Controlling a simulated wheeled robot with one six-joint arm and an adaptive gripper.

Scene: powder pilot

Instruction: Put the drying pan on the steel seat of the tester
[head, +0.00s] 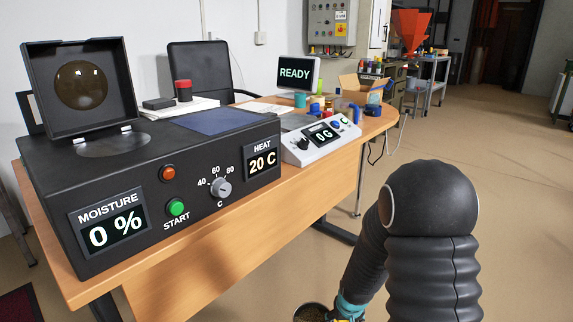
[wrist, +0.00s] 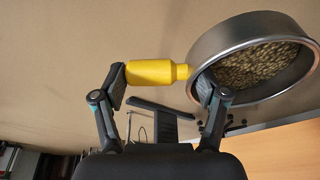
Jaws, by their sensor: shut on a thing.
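The drying pan is a round steel dish with a yellow handle, filled with small grains. In the wrist view the pan (wrist: 204,52) is at the upper right, and my gripper (wrist: 160,80) is shut on its yellow handle. In the head view only part of the pan (head: 297,312) shows at the bottom edge, with my gripper (head: 347,309) beside it, partly cut off. The tester (head: 130,190) is a black box on the desk, reading 0 % and 20 C. Its lid (head: 82,88) stands open, and the round steel seat (head: 113,143) beneath is bare.
The wooden desk (head: 240,210) lies left of my arm. A scale (head: 318,140) reading 0 G stands right of the tester, with a READY screen (head: 297,73), a cardboard box (head: 365,88) and small containers behind. A red and black object (head: 183,90) sits behind the tester. Floor at right is clear.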

